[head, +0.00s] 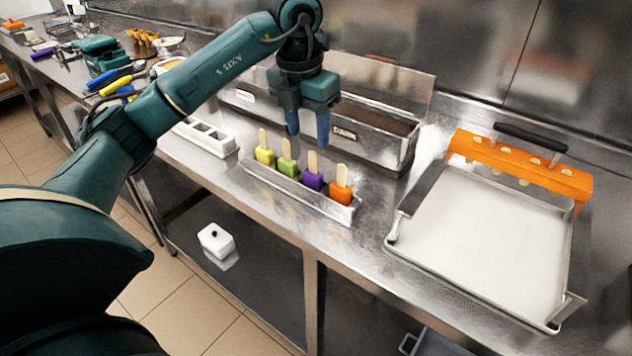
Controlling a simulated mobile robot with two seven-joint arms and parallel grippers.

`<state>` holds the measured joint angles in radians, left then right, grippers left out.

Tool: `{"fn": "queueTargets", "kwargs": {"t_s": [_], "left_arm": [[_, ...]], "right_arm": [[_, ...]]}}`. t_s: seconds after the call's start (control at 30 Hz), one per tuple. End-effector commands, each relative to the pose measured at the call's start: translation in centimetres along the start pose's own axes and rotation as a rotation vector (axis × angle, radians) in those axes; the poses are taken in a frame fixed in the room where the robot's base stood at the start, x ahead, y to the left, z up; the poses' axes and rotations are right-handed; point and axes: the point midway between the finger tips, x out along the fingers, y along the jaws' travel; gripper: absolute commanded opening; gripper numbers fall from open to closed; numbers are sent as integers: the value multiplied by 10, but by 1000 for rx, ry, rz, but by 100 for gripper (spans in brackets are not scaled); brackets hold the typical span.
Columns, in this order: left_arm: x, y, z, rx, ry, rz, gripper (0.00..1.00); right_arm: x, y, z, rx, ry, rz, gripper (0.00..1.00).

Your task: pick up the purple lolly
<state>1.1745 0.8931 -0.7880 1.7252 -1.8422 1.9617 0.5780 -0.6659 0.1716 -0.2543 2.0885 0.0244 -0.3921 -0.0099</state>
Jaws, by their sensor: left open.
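The purple lolly (313,181) stands upright, stick up, in a metal rack (272,183) at the counter's front edge. It is third from the left, between a green lolly (287,160) and an orange lolly (340,192). A yellow lolly (264,153) is at the left end. My left gripper (308,128) points down with its fingers apart and nothing between them. In the picture it is just above and behind the purple lolly's stick, not touching it as far as I can tell. My right gripper is not in view.
A metal bin (372,147) stands behind the rack. A white mould (208,139) is to the left. A shallow tray with a white surface (480,245) and an orange slotted block (570,180) are to the right. A white box (215,240) sits on the lower shelf.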

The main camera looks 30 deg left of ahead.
Motion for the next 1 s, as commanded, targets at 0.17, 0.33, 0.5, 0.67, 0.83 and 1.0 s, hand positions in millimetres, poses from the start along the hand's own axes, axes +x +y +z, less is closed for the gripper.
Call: {"fn": "queueTargets", "kwargs": {"t_s": [0.17, 0.33, 0.5, 0.67, 0.83, 1.0], "left_arm": [[29, 0, 0, 1, 2, 0, 49], [41, 0, 0, 3, 0, -1, 49], [61, -2, 1, 2, 3, -3, 49], [84, -2, 2, 2, 1, -2, 49], [92, -2, 2, 3, -1, -2, 49], [92, -2, 2, 3, -2, -2, 47]], "right_arm": [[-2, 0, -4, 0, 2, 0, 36], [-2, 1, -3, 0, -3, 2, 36], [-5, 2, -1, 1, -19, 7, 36], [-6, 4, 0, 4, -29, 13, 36], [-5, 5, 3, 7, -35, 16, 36], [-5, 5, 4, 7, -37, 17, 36]]}}
